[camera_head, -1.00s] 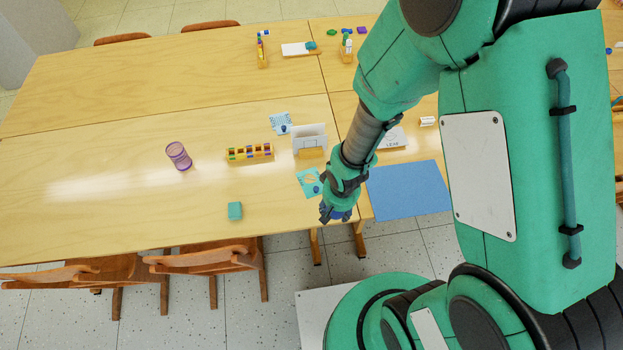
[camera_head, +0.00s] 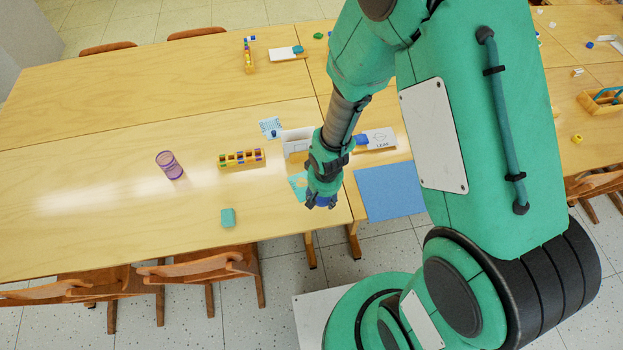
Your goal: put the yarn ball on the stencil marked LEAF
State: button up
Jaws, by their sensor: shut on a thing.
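My gripper (camera_head: 321,204) is shut on a blue, rounded thing, the yarn ball (camera_head: 323,201) as far as I can tell. The fingers hide much of it. It is held near the table's front edge, below and left of the LEAF stencil in the picture. The stencil marked LEAF (camera_head: 381,144) is a white card with dark lettering, lying on the table right of my forearm.
A blue mat (camera_head: 390,191) lies in front of the LEAF card. My forearm partly covers a white holder (camera_head: 297,143) and a teal stencil (camera_head: 297,186). A colourful rack (camera_head: 241,158), purple cup (camera_head: 169,165) and teal block (camera_head: 228,217) stand left. The left table is largely clear.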

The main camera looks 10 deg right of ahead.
jog(key=w, duration=0.3)
jog(key=w+a, duration=0.1)
jog(key=w, duration=0.2)
jog(key=w+f+b, duration=0.1)
jog(key=w, duration=0.3)
jog(key=shift+a, duration=0.25)
jog(key=shift+f+b, duration=0.45)
jog(key=shift+f, duration=1.25)
jog(key=shift+f, duration=0.15)
jog(key=o, duration=1.2)
jog(key=shift+c, duration=0.2)
notch_tip(320, 180, up, 12)
jog(key=s+p, duration=0.1)
jog(key=p, duration=0.1)
jog(key=shift+s+p, duration=0.25)
jog(key=shift+p, duration=0.1)
